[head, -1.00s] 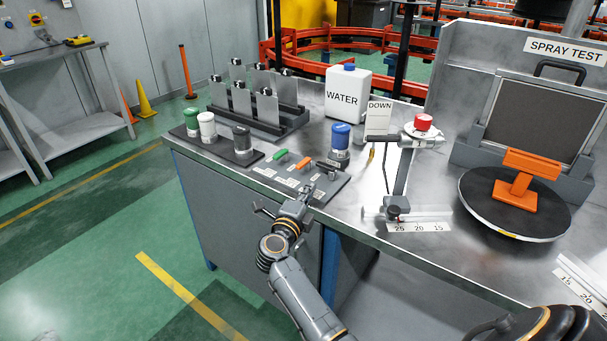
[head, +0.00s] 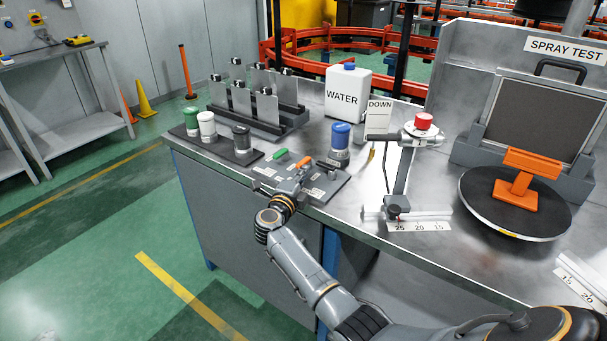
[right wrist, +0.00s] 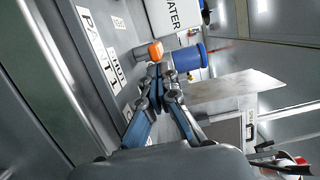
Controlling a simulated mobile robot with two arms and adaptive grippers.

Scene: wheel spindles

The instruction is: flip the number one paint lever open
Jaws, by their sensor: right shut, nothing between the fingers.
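The lever panel (head: 331,187) lies at the front of the bench, with a green lever (head: 281,154) and an orange lever (head: 302,161). The orange lever also shows in the right wrist view (right wrist: 148,50), just beyond my fingertips. A white label reading PAINT 1 (right wrist: 97,48), partly hidden, lies on the panel left of my fingers in that view. My right gripper (head: 298,177) is shut and empty, low over the panel, its tips close to the orange lever. I cannot tell whether they touch. The gripper hides part of the panel. My left gripper is not in view.
A blue-capped jar (head: 340,136) stands just behind the panel's right side. Several capped jars stand on a dark mat (head: 246,163) to the left. A water jug (head: 348,94) is behind. A stand with a red knob (head: 423,121) and the turntable (head: 513,220) are to the right.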

